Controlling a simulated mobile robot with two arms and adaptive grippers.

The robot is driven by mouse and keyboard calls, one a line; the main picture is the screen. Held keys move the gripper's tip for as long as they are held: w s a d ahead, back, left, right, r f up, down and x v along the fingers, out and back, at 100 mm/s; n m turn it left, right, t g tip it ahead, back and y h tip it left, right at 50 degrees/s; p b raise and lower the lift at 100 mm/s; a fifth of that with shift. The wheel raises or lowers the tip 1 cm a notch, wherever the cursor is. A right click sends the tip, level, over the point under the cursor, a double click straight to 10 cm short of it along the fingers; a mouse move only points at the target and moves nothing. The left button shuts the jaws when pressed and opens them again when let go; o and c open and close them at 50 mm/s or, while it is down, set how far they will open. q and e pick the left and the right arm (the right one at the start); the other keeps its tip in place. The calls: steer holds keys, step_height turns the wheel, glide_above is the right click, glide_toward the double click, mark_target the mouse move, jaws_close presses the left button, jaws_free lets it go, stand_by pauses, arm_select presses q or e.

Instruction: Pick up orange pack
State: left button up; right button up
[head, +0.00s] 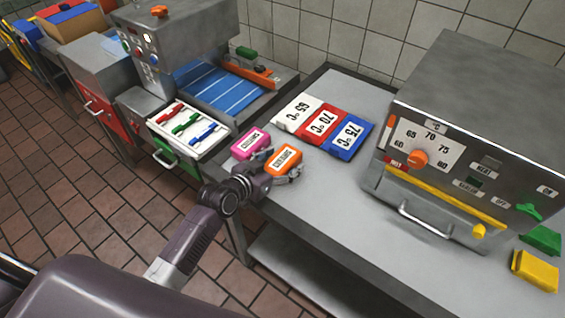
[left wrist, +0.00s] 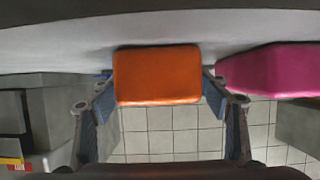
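The orange pack (head: 284,159) has a white label and is at the left front edge of the grey table. It also shows as a plain orange block (left wrist: 157,76) in the middle of the left wrist view. My left gripper (head: 283,178) is at the pack's near side. In the left wrist view its fingers (left wrist: 160,95) are on either side of the pack, very close to its sides. Whether they press on it is not clear, and whether the pack is lifted cannot be told. My right gripper is not in view.
A pink pack (head: 250,144) lies just left of the orange one and shows at right in the wrist view (left wrist: 275,70). White (head: 298,113), red (head: 318,122) and blue (head: 346,137) temperature packs lie behind. A grey oven (head: 480,130) stands right. Bare tabletop (head: 325,196) lies between.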

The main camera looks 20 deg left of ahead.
arm_select(q)
steer(key=c, duration=1.2)
steer(key=shift+r, duration=0.1)
